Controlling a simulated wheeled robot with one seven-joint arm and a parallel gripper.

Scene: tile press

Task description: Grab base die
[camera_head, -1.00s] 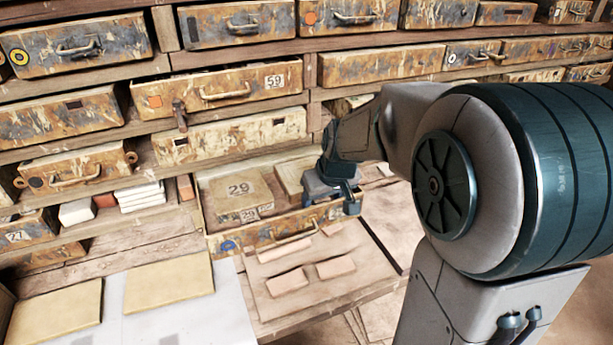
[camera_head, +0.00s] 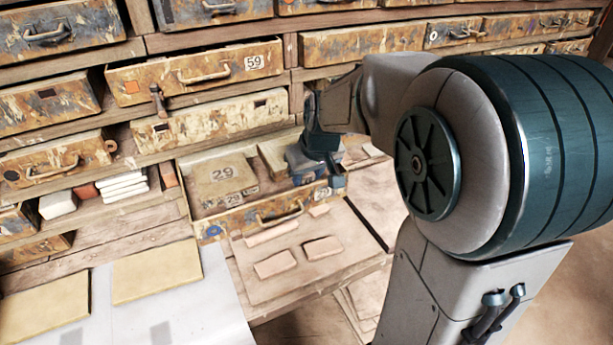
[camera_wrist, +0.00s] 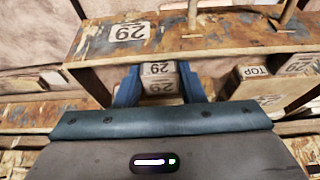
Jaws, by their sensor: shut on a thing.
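The base die (camera_wrist: 158,80) is a pale worn block marked 29, seen between the blue fingers of my gripper (camera_wrist: 157,72) in the wrist view. The fingers are shut on its two sides, close behind the drawer front. In the head view my gripper (camera_head: 322,172) is in the right part of the open drawer (camera_head: 262,214), and a pale block beside it is partly hidden by the hand. Another block marked 29, the top die (camera_head: 222,174), lies in the left part of this drawer. Its TOP label shows in the wrist view (camera_wrist: 256,72).
Other drawers fill the rack above and to the left; the drawer marked 59 (camera_head: 205,76) sticks out above. Flat clay pieces (camera_head: 322,248) lie on a board before the open drawer. Yellowish slabs (camera_head: 157,271) lie on a pale sheet at lower left.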

